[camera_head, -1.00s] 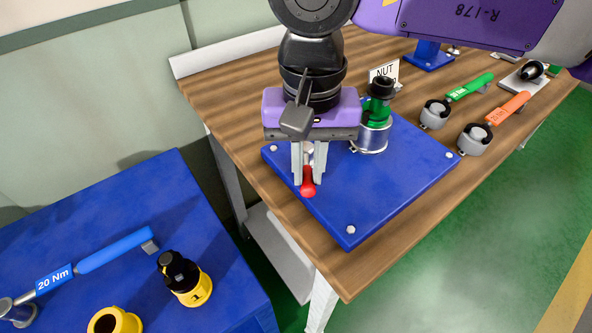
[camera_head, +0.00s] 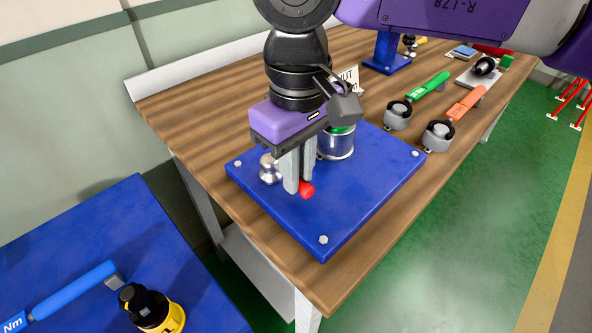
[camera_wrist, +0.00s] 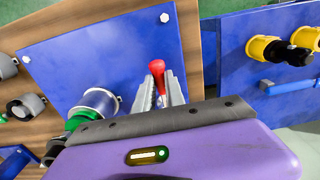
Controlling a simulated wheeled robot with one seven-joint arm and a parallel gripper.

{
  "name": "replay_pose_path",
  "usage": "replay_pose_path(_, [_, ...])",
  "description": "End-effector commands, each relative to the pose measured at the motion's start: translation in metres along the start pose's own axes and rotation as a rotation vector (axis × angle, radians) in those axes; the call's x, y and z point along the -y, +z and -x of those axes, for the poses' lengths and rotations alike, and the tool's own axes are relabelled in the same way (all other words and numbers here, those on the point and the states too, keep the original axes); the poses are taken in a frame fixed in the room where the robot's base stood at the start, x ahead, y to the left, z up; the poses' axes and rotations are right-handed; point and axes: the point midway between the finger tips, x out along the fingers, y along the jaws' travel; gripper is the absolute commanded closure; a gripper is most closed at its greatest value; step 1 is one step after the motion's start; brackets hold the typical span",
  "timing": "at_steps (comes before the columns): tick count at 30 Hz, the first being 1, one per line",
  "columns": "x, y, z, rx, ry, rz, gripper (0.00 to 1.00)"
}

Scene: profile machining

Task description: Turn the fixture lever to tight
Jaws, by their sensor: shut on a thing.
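The fixture lever has a red knob (camera_head: 307,190) and a silver round hub (camera_head: 268,168) on the blue fixture plate (camera_head: 345,215). The knob lies to the right of the hub and a little nearer the camera. My gripper (camera_head: 299,184) points down with its two grey fingers closed around the lever just behind the knob. In the wrist view the red lever (camera_wrist: 157,70) sits between the fingers. The lever's middle part is hidden by the fingers. No tight mark is readable.
A metal cylinder (camera_head: 335,146) with a green part stands on the plate close behind my gripper, partly hidden. Green-handled (camera_head: 431,83) and orange-handled (camera_head: 467,102) tools lie on the wooden bench (camera_head: 180,125). A blue table (camera_head: 150,225) with yellow-black parts is at left.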

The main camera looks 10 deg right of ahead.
Motion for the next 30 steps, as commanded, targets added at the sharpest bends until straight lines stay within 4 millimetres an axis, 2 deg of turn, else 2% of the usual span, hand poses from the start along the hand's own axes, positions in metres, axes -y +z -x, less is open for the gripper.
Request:
replay_pose_path(13, [-0.001,-0.001,0.002,-0.003,0.003,0.010,1.00])
replay_pose_path(14, [-0.001,-0.001,0.002,-0.003,0.003,0.010,0.81])
replay_pose_path(17, [-0.001,-0.001,0.001,-0.002,0.002,0.010,0.64])
replay_pose_path(26, [-0.001,0.000,0.001,-0.001,0.001,0.009,0.64])
replay_pose_path(30, [-0.001,-0.001,0.011,-0.002,0.002,0.009,0.64])
